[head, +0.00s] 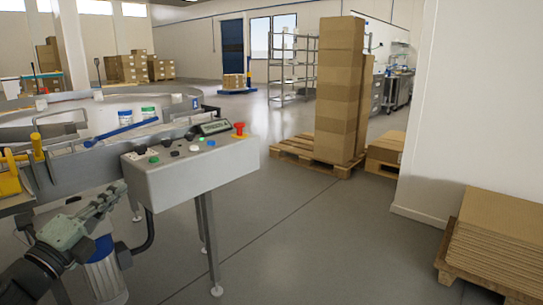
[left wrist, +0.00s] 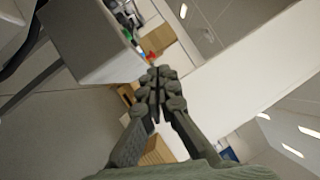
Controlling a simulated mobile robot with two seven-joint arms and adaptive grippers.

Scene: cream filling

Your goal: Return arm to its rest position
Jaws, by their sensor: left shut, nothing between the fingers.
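My left arm comes in from the lower left in the head view. My left gripper (head: 116,190) is in front of and below the left end of the grey control box, in the open air. In the left wrist view the two dark fingers of my left gripper (left wrist: 157,78) meet at their tips, with nothing held between them. The control box (head: 205,170) also shows in the left wrist view (left wrist: 112,68), left of the fingers. My right gripper is not in view.
The control box has several buttons and a red knob (head: 239,128), and stands on thin legs. A conveyor (head: 75,118) runs behind it. A tall carton stack (head: 338,85) stands on a pallet (head: 318,160); flat cardboard (head: 500,240) lies at lower right. The middle floor is clear.

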